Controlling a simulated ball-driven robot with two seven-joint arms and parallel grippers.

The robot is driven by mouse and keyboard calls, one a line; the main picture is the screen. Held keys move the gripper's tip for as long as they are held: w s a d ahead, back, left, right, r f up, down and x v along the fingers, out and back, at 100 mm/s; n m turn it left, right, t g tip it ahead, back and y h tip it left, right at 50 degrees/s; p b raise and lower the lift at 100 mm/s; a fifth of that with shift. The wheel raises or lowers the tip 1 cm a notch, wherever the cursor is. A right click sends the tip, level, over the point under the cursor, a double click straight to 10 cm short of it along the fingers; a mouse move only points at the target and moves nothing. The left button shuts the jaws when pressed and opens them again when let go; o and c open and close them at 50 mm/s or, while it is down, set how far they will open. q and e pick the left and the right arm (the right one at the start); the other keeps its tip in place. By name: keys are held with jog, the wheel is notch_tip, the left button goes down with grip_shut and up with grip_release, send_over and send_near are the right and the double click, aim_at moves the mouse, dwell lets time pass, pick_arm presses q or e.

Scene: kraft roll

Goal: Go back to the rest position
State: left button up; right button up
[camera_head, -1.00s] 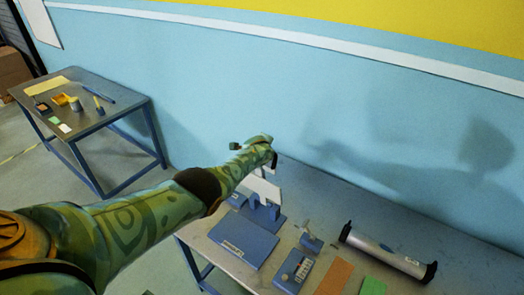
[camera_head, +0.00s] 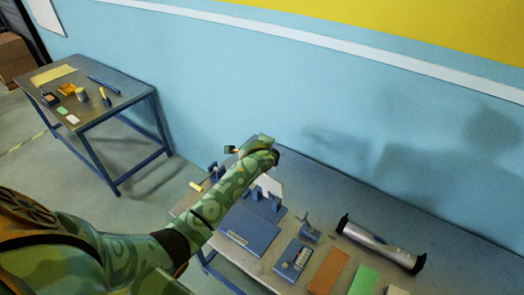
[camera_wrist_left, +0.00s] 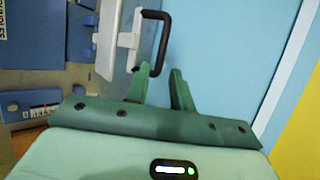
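My left arm reaches in from the lower left in the head view, with its hand (camera_head: 262,152) above the back left part of the workbench (camera_head: 330,190). In the left wrist view, the two green fingers of my left gripper (camera_wrist_left: 160,70) stand apart with nothing held between them. A pale plate-like part with a black handle (camera_wrist_left: 157,16) lies beyond the fingertips. Whether the handle is touched cannot be told. My right gripper is not in view.
The workbench carries a blue base (camera_head: 245,232), a white plate (camera_head: 270,186), a blue block with a gauge (camera_head: 294,258), a silver roll (camera_head: 380,244), an orange sheet (camera_head: 327,271) and a green sheet (camera_head: 363,281). A side table (camera_head: 130,92) stands left. The blue wall is close behind.

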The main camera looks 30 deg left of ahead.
pick_arm(q)
jog(key=shift+s+d+r, duration=0.2)
jog(key=shift+s+r, duration=0.25)
jog(key=shift+s, duration=0.05)
jog(key=s+d+r+n+g, duration=0.15)
jog(key=s+n, duration=0.35)
jog(key=s, duration=1)
jog(key=s+d+n+g, duration=0.15)
jog(key=s+n, duration=0.35)
jog(key=s, duration=1)
jog(key=s+d+f+g+h+b, duration=0.15)
jog(key=f+b, duration=0.65)
jog(key=f, duration=1.2)
jog(key=s+d+f+g+h+b, duration=0.2)
jog(key=f+b, duration=0.6)
jog(key=f, duration=1.3)
jog(key=s+f+n+b, duration=0.1)
jog(key=s+f+b, duration=0.4)
jog(key=f, duration=0.5)
jog(key=s+f+n+g+b, duration=0.1)
jog(key=s+f+b, duration=0.3)
jog(key=s+f, duration=0.5)
jog(key=s+d+f+n+g+b, duration=0.1)
jog(key=s+f+b, duration=0.4)
jog(key=f, duration=0.7)
jog(key=shift+s+h+b, duration=0.3)
jog(key=shift+s+h, duration=0.15)
jog(key=shift+s, duration=0.5)
